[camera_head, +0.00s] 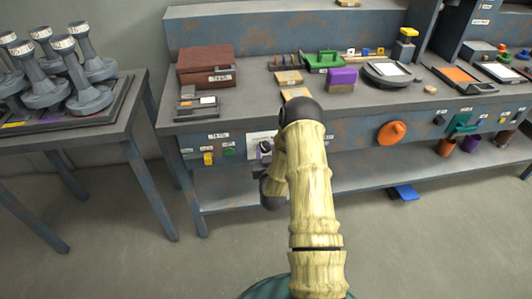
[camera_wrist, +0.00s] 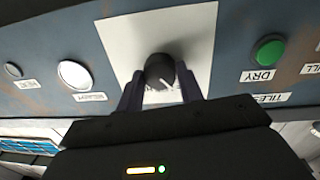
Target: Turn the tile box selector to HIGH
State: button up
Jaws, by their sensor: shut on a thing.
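The tile box (camera_head: 206,65) is a brown box with a small label, standing on the left part of the workbench top. The selector is a dark round knob (camera_wrist: 160,70) on a white plate (camera_wrist: 118,42) on the bench's front face. My gripper (camera_wrist: 160,88) is shut on the knob, with one dark finger on each side of it. In the head view my arm covers most of the gripper and part of the plate (camera_head: 257,141).
In the wrist view, a green button (camera_wrist: 268,52) labelled DRY sits right of the plate and a white round button (camera_wrist: 74,74) left of it. An orange knob (camera_head: 391,133) is further right on the bench front. A table (camera_head: 128,110) with grey stamps stands at left.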

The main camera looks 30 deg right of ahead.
jog(key=m, duration=0.3)
jog(key=shift+d+m, duration=0.1)
jog(key=shift+m, duration=0.3)
jog(key=m, duration=0.4)
jog(key=shift+g+y+b, duration=0.3)
jog(key=m, duration=0.4)
jog(key=shift+d+m, duration=0.1)
jog(key=shift+m, duration=0.3)
jog(key=shift+m+y, duration=0.4)
jog(key=shift+m, duration=1.3)
jog(key=o, duration=1)
jog(key=shift+s+r, duration=0.1)
jog(key=shift+s, duration=0.05)
